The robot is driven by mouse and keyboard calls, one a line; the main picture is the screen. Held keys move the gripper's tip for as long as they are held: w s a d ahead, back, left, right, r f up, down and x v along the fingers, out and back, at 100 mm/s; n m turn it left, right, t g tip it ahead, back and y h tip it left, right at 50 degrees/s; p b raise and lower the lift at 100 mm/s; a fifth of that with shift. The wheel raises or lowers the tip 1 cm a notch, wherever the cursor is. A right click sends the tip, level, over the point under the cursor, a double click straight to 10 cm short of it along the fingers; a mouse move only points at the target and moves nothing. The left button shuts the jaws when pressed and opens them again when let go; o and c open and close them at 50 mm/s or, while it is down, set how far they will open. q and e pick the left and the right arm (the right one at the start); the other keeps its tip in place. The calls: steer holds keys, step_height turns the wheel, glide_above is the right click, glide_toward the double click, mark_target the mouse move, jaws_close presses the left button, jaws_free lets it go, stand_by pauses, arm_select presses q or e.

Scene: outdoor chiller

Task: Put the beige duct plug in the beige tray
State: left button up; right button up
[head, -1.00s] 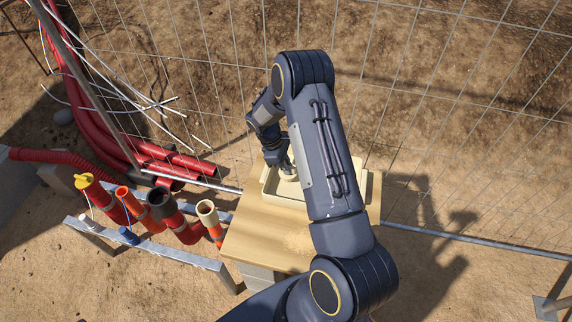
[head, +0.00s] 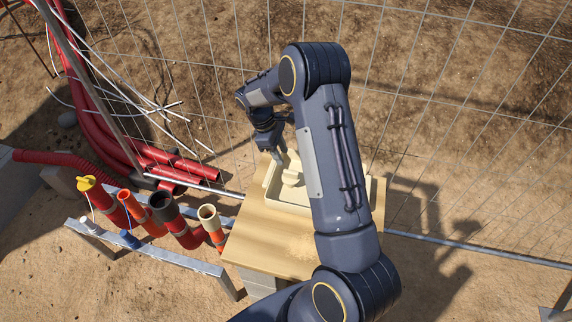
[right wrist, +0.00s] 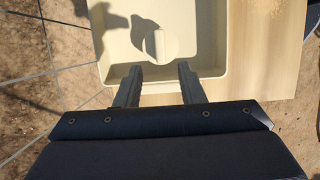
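The beige duct plug (head: 291,177) lies inside the beige tray (head: 283,202), toward its left part in the head view. In the right wrist view the plug (right wrist: 160,44) shows as a round disc with a raised bar, resting on the floor of the tray (right wrist: 206,48). My right gripper (head: 279,157) is above the tray's left part, close to the plug. In the right wrist view its two fingers (right wrist: 160,70) are spread apart with nothing between them, and the plug lies just beyond the tips. My right arm hides the tray's right part. My left gripper is not in view.
The tray stands on a wooden board (head: 255,245) on grey blocks. Left of it several pipe ends stand in a metal rail, one with a beige rim (head: 208,213). A wire mesh fence (head: 440,90) runs behind. Red pipes (head: 178,160) lie at the back left.

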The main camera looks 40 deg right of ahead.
steer(key=s+a+r+m+t+y, duration=0.2)
steer(key=s+a+r+m, duration=0.15)
steer(key=s+r, duration=0.4)
steer(key=s+a+r+m+t+y, duration=0.25)
steer(key=s+a+r, duration=0.2)
steer(key=r, duration=0.55)
steer(key=s+a+m+t+y, duration=0.1)
steer(key=s+a+t, duration=0.1)
steer(key=s+a, duration=0.2)
steer(key=s+a+r+m+t, duration=0.1)
steer(key=s+a+m+t, duration=0.1)
steer(key=s, duration=0.7)
steer(key=shift+s+a+r+y, duration=0.15)
steer(key=shift+s+a+y, duration=0.2)
steer(key=shift+a, duration=0.5)
